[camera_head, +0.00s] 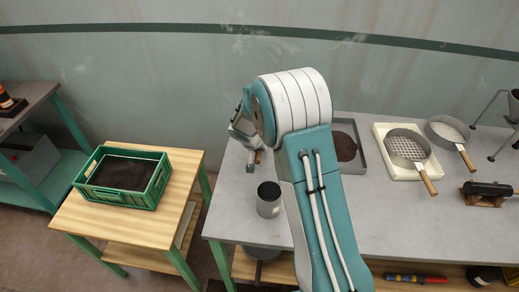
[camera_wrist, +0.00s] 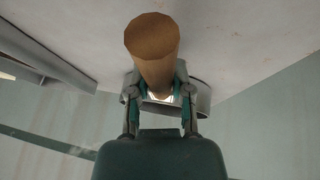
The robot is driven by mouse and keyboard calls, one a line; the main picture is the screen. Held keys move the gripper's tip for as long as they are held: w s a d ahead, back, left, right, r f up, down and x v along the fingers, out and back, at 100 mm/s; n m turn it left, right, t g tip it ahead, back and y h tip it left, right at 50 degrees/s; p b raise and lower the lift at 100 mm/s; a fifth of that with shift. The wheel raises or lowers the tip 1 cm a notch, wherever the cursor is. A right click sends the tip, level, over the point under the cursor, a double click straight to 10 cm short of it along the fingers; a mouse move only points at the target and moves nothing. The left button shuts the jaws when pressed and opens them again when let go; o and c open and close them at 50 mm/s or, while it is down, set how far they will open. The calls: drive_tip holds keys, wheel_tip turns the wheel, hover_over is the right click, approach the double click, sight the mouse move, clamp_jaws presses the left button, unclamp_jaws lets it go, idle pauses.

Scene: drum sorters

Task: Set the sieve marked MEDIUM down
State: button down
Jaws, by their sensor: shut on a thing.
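My gripper (camera_wrist: 160,93) is shut on the wooden handle (camera_wrist: 152,48) of a sieve in the wrist view. Part of the sieve's grey metal pan (camera_wrist: 202,102) shows behind the fingers, close to the tabletop; I cannot tell if it touches. No marking on it can be read, so I cannot confirm it is MEDIUM. In the head view my arm hides most of the gripper and the sieve. A bit of brown handle (camera_head: 257,157) shows left of the arm, over the grey table.
The grey table (camera_head: 232,208) holds a metal cup (camera_head: 268,200), a grey tray of dark soil (camera_head: 361,165), a mesh sieve (camera_head: 407,147) on a cream tray (camera_head: 381,131), and another sieve (camera_head: 447,130). A green crate of soil (camera_head: 140,200) stands on the left wooden table.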

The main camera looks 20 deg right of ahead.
drive_tip(key=shift+d+f, duration=0.1)
drive_tip(key=shift+d, duration=0.1)
drive_tip(key=c, duration=0.5)
unclamp_jaws()
drive_tip(key=shift+c, duration=0.2)
drive_tip(key=shift+a, duration=0.1)
drive_tip(key=s+a+r, duration=0.1)
drive_tip(key=s+r, duration=0.4)
drive_tip(key=r, duration=0.4)
drive_tip(key=s+a+r, duration=0.1)
drive_tip(key=s+r, duration=0.4)
drive_tip(key=r, duration=0.4)
drive_tip(key=s+r+n+y, duration=0.2)
drive_tip(key=s+r, duration=0.2)
drive_tip(key=s, duration=0.8)
drive_tip(key=s+r+n+t+y, duration=0.1)
drive_tip(key=s+r, duration=0.3)
drive_tip(key=s, duration=0.8)
drive_tip(key=shift+s+a+r+n+t+y, duration=0.2)
drive_tip(key=shift+s+a+n+t+y, duration=0.1)
drive_tip(key=shift+s+n+y, duration=0.15)
drive_tip(key=shift+w, duration=0.1)
